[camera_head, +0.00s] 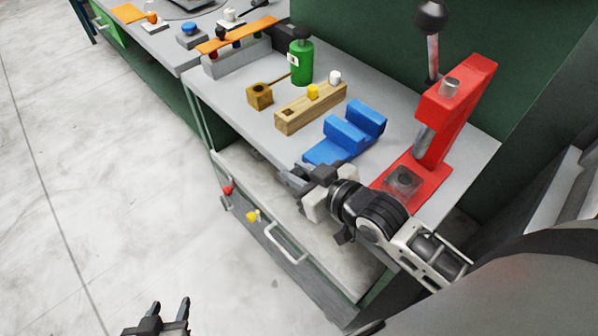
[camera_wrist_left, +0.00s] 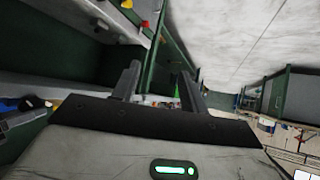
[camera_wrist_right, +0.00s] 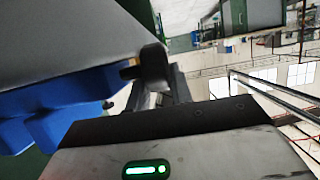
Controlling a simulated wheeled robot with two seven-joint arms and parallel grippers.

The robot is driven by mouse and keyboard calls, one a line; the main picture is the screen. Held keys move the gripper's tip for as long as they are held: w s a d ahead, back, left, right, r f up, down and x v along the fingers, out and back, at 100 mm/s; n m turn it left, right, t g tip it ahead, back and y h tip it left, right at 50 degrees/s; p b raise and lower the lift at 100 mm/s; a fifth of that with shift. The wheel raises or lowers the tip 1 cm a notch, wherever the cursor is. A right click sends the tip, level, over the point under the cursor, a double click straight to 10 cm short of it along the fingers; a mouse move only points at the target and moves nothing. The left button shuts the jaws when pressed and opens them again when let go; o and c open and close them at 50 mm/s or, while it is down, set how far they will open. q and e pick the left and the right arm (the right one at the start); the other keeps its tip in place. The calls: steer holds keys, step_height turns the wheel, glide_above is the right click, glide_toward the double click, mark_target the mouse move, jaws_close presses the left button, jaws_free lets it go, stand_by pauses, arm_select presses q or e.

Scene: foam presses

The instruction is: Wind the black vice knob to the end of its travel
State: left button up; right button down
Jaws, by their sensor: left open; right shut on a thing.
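The blue vice (camera_head: 345,132) stands on the grey bench top. It shows as a large blue shape in the right wrist view (camera_wrist_right: 75,105). The black vice knob (camera_wrist_right: 153,64) is at the fingertips in the right wrist view, beside the vice. In the head view my gripper hides the knob. My right gripper (camera_head: 303,178) is at the near end of the vice, shut on the knob. My left gripper (camera_head: 171,306) is open and empty, low over the floor, well away from the vice; its spread fingers show in the left wrist view (camera_wrist_left: 158,75).
A red press (camera_head: 435,125) with a black-topped lever stands right of the vice. A wooden block (camera_head: 300,118) with yellow and white pegs and a green bottle (camera_head: 301,62) stand behind-left. A drawer (camera_head: 285,243) with a white handle is below. The floor at left is clear.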

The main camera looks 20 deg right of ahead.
steer(key=shift+s+f+t+b, duration=0.15)
steer(key=shift+f+t+b, duration=0.2)
steer(key=shift+t+b, duration=0.4)
steer(key=shift+d+r+t+y+b, duration=0.1)
steer(key=shift+r+t+y+b, duration=0.25)
steer(key=shift+y+b, duration=0.1)
steer(key=c, duration=1.5)
jaws_free()
steer(key=b+v, duration=0.1)
steer(key=v, duration=1.5)
